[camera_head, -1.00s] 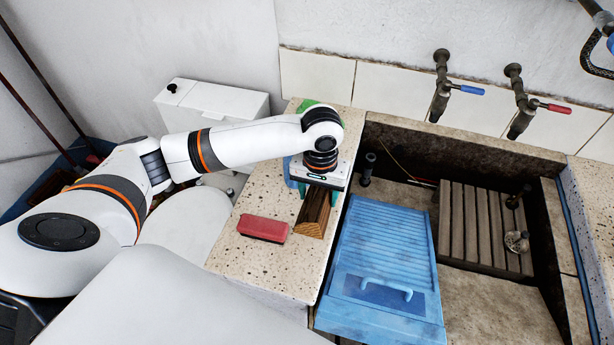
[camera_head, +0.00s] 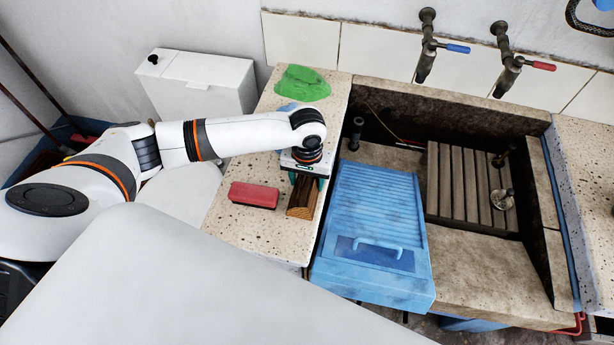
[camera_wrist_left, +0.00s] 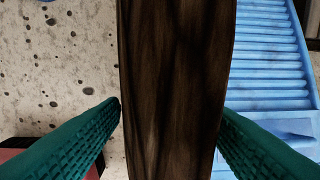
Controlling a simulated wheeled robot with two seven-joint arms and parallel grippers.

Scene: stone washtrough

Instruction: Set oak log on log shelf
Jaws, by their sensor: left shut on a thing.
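The oak log (camera_head: 303,197) is a dark brown wedge of wood with a paler cut end facing the front. It is at the right edge of the speckled stone counter; whether it rests on the stone or hangs just above is hard to tell. My left gripper (camera_head: 303,178) is over the log's back part and shut on it. In the left wrist view the log (camera_wrist_left: 175,90) runs between the green ridged fingers, one on each side. My right gripper is not in view. I cannot make out a log shelf in these frames.
A red block (camera_head: 254,195) lies left of the log on the counter (camera_head: 245,222). A green cloth-like thing (camera_head: 303,83) lies at the back. A blue ridged washboard (camera_head: 372,220) stands right of the log, over the stone trough (camera_head: 465,262). Taps (camera_head: 426,50) are on the wall.

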